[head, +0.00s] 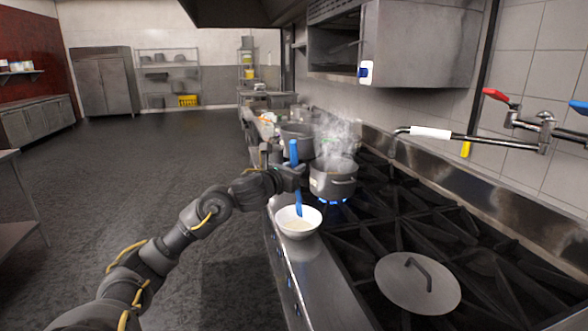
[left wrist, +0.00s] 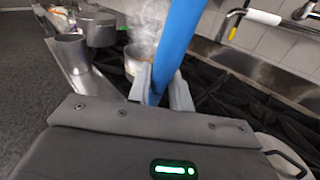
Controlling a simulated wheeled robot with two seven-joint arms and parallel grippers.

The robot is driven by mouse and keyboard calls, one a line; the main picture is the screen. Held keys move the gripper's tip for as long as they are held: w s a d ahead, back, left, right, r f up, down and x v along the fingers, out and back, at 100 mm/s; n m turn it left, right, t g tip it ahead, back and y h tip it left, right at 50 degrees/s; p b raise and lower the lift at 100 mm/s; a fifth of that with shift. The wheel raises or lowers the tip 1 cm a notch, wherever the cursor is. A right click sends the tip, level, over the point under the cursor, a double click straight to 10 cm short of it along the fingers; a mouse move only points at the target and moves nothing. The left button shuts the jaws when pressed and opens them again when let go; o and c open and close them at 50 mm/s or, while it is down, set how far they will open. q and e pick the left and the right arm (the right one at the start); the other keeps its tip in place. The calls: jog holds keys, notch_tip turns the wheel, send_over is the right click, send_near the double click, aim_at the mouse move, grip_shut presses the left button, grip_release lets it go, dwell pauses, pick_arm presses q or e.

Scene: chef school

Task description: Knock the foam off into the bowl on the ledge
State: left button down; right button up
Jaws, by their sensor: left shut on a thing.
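My left gripper (head: 294,178) is shut on the blue handle of a utensil (head: 293,152), held upright. In the left wrist view the blue handle (left wrist: 176,45) runs between the fingers. The white bowl (head: 284,228) sits on the steel ledge (head: 307,270) at the front of the stove, with pale stuff inside. The utensil's lower end reaches to the bowl; I cannot tell whether it touches. A steaming steel pot (head: 326,184) stands on a lit burner just behind the bowl; it also shows in the left wrist view (left wrist: 131,68). My right gripper is out of view.
A round lid (head: 400,290) with a handle lies on the front right grates. Another pot (head: 297,138) stands farther back. A metal cylinder (left wrist: 72,52) stands on the ledge in the left wrist view. A faucet (head: 480,139) juts over the stove. The floor at left is clear.

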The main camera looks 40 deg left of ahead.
aim_at(294, 145)
pick_arm(q)
jog(key=shift+r+p, duration=2.55)
jog(key=shift+r, duration=0.95)
jog(key=shift+f, duration=0.1)
